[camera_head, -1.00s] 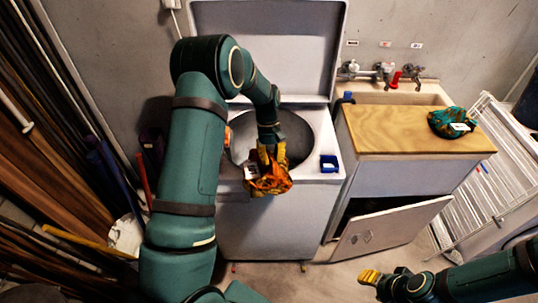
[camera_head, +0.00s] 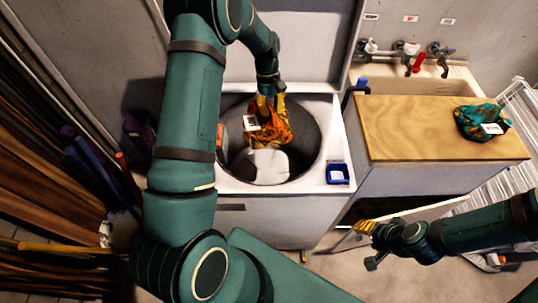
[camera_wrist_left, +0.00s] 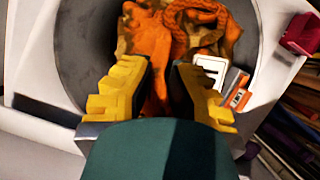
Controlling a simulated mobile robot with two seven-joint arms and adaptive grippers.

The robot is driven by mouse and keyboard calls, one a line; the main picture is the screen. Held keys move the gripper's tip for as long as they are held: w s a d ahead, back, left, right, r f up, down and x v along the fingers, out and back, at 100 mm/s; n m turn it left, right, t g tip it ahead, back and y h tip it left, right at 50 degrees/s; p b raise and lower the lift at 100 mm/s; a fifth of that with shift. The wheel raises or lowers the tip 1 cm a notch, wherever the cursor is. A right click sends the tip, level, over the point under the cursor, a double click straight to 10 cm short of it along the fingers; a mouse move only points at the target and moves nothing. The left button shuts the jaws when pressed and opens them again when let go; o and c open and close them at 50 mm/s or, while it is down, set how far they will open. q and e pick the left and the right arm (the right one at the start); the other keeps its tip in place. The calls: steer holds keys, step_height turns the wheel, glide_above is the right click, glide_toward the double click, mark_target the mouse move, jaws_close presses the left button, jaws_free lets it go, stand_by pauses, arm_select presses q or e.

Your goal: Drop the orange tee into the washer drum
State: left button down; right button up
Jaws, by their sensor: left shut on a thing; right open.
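The orange tee (camera_head: 275,128) is a crumpled orange cloth with a white label. It hangs from my left gripper (camera_head: 268,95) over the open washer drum (camera_head: 305,125). In the left wrist view the tee (camera_wrist_left: 160,50) bunches beyond the yellow fingers of my left gripper (camera_wrist_left: 160,85), above the grey drum (camera_wrist_left: 85,45). My left gripper is shut on it. The washer (camera_head: 265,220) is white with its lid raised. A pale grey piece lies low in the drum. My right gripper (camera_head: 362,240) is open and empty, low at the right, away from the washer.
A small blue box (camera_head: 338,174) sits on the washer's right front rim. A wooden board (camera_head: 430,130) covers part of the sink cabinet, with a teal and orange cloth bundle (camera_head: 483,122) on it. A white drying rack (camera_head: 510,165) stands at the right. Long boards lean at the left.

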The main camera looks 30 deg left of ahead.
arm_select(q)
steer(key=shift+w, duration=0.15)
steer(key=shift+f+b, duration=0.5)
steer(key=shift+f, duration=0.15)
steer(key=shift+f+b, duration=1.5)
steer(key=shift+f, duration=0.75)
steer(key=c, duration=1)
jaws_free()
steer(key=shift+r, duration=0.1)
steer(key=v, duration=1.2)
